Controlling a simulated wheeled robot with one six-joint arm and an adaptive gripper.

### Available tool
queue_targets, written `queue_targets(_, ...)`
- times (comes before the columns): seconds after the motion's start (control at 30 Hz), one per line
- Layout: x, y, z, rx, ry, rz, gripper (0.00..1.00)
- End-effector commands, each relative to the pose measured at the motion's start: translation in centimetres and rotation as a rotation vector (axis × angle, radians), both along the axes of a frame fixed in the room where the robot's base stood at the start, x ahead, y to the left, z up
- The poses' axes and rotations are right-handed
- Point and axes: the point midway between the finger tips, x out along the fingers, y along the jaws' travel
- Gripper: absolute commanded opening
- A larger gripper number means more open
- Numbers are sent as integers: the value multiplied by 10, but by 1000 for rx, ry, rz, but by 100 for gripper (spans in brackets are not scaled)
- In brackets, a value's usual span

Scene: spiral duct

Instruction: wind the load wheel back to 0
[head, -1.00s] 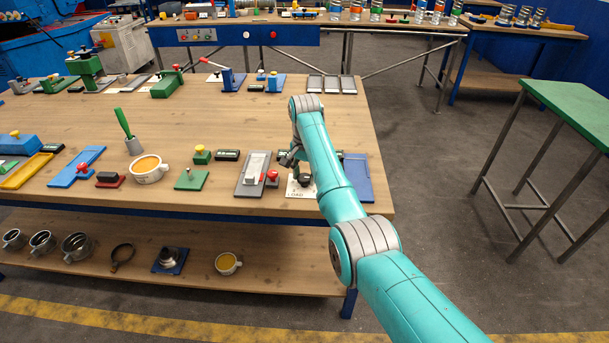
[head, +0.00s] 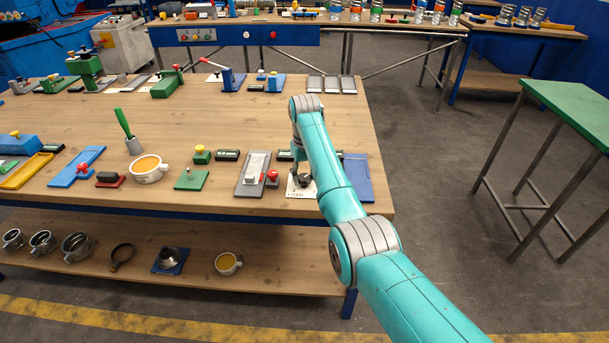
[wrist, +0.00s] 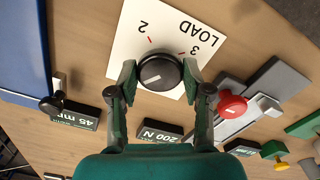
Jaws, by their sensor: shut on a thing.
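The load wheel is a round black knob (wrist: 158,73) with a white line on its top, on a white plate (wrist: 128,50) marked LOAD. In the wrist view, 2 and 3 with red ticks show beside the knob; 0 is not visible. The white line points toward the lower left of that view, away from both ticks. My gripper (wrist: 160,75) is shut on the knob, one green finger on each side. In the head view the plate (head: 296,191) shows at the bench's front right, and my arm hides much of the gripper and knob.
A red knob (wrist: 232,105) on a grey slide stands close beside my right finger in the wrist view. Small black displays read 200 N (wrist: 160,133) and 45 mm (wrist: 73,119). A blue plate (head: 358,178) lies right of the LOAD plate.

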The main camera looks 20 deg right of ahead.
Motion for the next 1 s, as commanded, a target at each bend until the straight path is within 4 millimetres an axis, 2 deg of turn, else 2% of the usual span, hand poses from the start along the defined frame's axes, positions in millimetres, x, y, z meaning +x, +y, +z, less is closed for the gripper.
queue_targets(1.0, 0, 0, 0, 0, 0, 965, 14)
